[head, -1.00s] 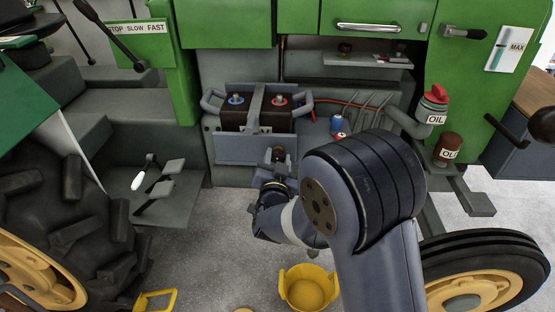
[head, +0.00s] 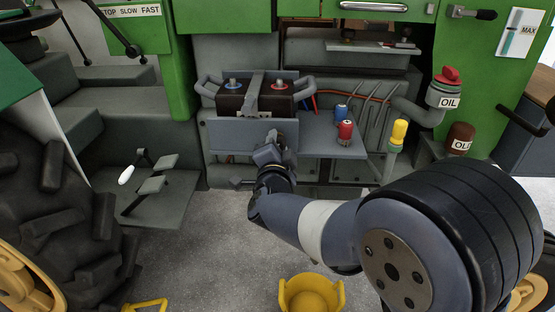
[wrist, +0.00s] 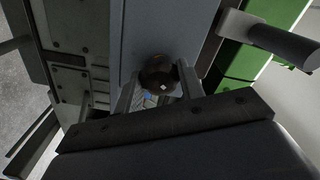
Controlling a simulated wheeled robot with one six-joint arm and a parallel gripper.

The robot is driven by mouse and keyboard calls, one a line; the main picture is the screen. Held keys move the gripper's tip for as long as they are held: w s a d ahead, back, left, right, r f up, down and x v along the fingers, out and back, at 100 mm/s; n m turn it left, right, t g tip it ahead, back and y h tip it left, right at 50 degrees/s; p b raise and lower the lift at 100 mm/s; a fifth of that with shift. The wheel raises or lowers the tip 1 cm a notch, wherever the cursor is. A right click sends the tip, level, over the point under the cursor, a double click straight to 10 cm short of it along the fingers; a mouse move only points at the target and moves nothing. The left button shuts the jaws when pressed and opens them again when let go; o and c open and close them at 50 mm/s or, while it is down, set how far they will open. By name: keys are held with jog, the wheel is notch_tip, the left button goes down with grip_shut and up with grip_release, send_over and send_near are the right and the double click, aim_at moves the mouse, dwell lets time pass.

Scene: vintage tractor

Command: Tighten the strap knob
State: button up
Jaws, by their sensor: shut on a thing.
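The strap knob (wrist: 158,72) is a dark round knob on the grey front plate of the battery tray (head: 228,137). In the wrist view it sits between the two fingers of my gripper (wrist: 157,88). In the head view my gripper (head: 271,143) reaches up to the front plate and hides the knob. The gripper is shut on the knob. The grey strap (head: 252,96) runs over the dark battery (head: 285,103), which has a blue and a red terminal cap.
A blue cap (head: 341,112) and a red cap (head: 345,131) stand right of the battery. A yellow-capped part (head: 398,132) and the oil filler (head: 445,90) are further right. Pedals (head: 152,185) are at left. A yellow bucket (head: 310,293) stands on the floor below my arm.

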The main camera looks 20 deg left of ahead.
jog(key=m+b, duration=0.3)
jog(key=b, duration=0.1)
jog(key=m+b, duration=0.1)
jog(key=m, duration=0.1)
jog(key=shift+f+m+b, duration=0.3)
jog(key=shift+b, duration=0.1)
jog(key=m+b, duration=0.4)
jog(key=m, duration=0.1)
jog(key=shift+r, duration=0.1)
jog(key=shift+m, duration=0.3)
jog(key=o, duration=1)
jog(key=shift+r, duration=0.15)
jog(key=shift+s, duration=0.1)
jog(key=p+v, duration=0.1)
jog(key=v, duration=0.9)
jog(key=shift+s+p, duration=0.35)
jog(key=shift+p, duration=0.05)
jog(key=shift+w, duration=0.1)
jog(key=b+x, duration=0.2)
jog(key=x, duration=0.9)
jog(key=shift+d, duration=0.1)
